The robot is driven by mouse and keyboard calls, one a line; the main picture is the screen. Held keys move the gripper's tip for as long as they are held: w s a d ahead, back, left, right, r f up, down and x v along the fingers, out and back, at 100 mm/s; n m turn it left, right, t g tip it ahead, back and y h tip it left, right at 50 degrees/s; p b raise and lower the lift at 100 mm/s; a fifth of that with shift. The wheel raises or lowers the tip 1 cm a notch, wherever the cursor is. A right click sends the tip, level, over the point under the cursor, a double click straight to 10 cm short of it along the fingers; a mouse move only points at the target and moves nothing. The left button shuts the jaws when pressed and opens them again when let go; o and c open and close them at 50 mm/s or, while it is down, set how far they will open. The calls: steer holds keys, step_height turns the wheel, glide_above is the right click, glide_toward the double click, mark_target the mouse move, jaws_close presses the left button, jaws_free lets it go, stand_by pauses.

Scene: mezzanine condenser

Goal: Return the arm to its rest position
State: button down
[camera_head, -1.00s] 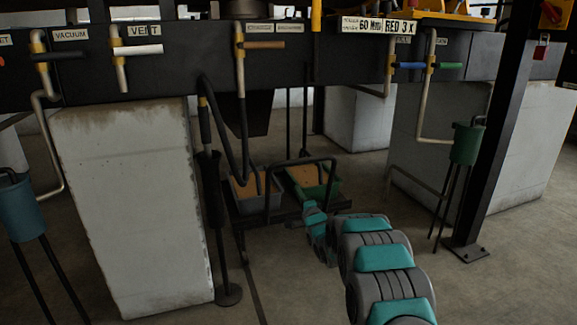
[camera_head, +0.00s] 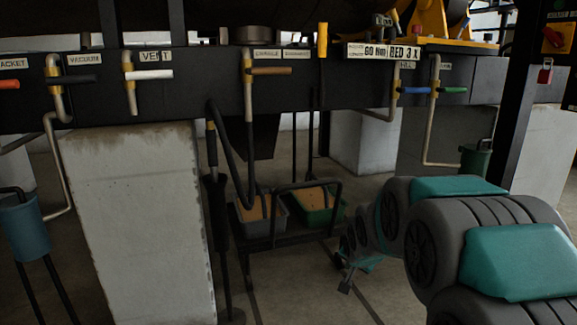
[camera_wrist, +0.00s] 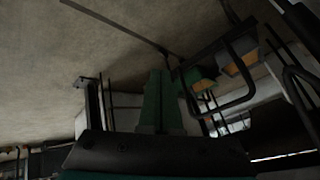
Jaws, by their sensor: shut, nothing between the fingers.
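My arm reaches in from the lower right of the head view, its grey and teal links large and close. My gripper (camera_head: 345,284) is small at the arm's far end, low over the floor and just right of the cart. It is shut and empty. In the wrist view the green and dark gripper parts (camera_wrist: 160,103) fill the lower middle, with the floor and cart beyond, seen at a tilt. The fingertips are dim there.
A low cart frame (camera_head: 275,240) holds a grey bin (camera_head: 252,228) and a green bin (camera_head: 322,216). A concrete pillar (camera_head: 138,220) stands left. A black beam (camera_head: 210,98) with valves runs above. A blue bucket (camera_head: 22,228) is far left. Floor (camera_head: 320,300) is clear before the cart.

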steer(key=s+a+n+g, duration=0.1)
steer(key=s+n+g, duration=0.6)
steer(key=s, duration=3.6)
steer(key=shift+g+y, duration=0.3)
steer(key=shift+g, duration=0.9)
steer(key=shift+f, duration=0.1)
